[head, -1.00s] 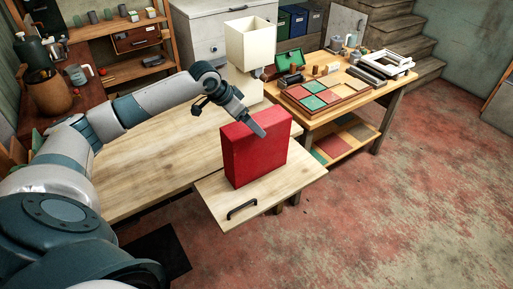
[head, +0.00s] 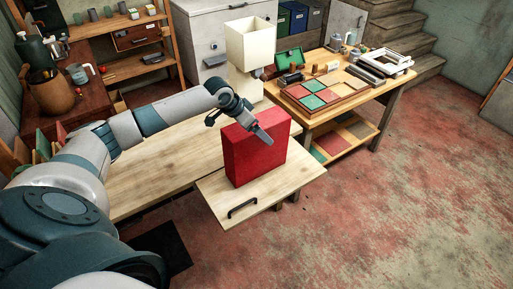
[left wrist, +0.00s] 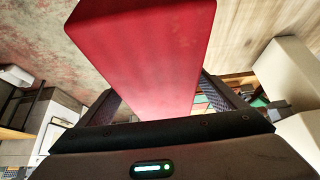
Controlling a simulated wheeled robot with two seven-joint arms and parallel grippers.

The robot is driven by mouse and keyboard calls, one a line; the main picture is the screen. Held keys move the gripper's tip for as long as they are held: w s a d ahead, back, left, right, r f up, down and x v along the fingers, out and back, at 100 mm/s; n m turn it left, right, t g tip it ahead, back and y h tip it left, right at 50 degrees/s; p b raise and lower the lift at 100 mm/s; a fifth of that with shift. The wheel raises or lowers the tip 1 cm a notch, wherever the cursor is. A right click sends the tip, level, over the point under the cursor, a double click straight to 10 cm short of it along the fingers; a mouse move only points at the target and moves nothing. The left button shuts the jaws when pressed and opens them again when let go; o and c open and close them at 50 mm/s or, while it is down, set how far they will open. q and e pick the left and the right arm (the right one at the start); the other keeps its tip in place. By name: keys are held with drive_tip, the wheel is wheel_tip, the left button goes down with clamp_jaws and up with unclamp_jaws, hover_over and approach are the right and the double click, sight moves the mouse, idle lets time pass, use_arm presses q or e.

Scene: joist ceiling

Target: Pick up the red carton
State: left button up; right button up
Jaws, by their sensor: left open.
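The red carton (head: 255,157) is a tall, flat-sided box. It stands upright on the light wooden pull-out board (head: 285,187) with a black handle. My left gripper (head: 262,132) is at the carton's top edge, pointing down and to the right, with one finger in front of the near face. In the left wrist view the carton (left wrist: 150,50) fills the middle between the two open fingers (left wrist: 160,95). I cannot tell whether either finger touches it. The far finger is hidden behind the carton in the head view. My right gripper is not in view.
A wooden table (head: 385,100) with a coloured tile board is at the right. The wooden worktop (head: 160,165) left of the carton is bare. The reddish floor (head: 400,210) at the right is clear.

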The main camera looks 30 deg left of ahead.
use_arm(q)
drive_tip(key=shift+c, duration=0.3)
drive_tip(key=c, duration=2)
drive_tip(key=shift+r, duration=0.1)
drive_tip(key=shift+w+r, duration=0.1)
drive_tip(key=shift+r+b, duration=1)
drive_tip(key=shift+r, duration=0.8)
drive_tip(key=s+d+r+b, duration=0.1)
drive_tip(key=s+d+r, duration=0.1)
drive_tip(key=d, duration=0.1)
drive_tip(key=s+d+r+b, duration=0.1)
drive_tip(key=s+d+r, duration=0.1)
drive_tip(key=d, duration=0.1)
drive_tip(key=s+d+r+b, duration=0.1)
drive_tip(key=s+d+r, duration=0.1)
drive_tip(key=d+r, duration=0.1)
drive_tip(key=shift+s+d+r+b, duration=0.1)
drive_tip(key=shift+s+d+b, duration=0.2)
drive_tip(key=shift+s, duration=0.1)
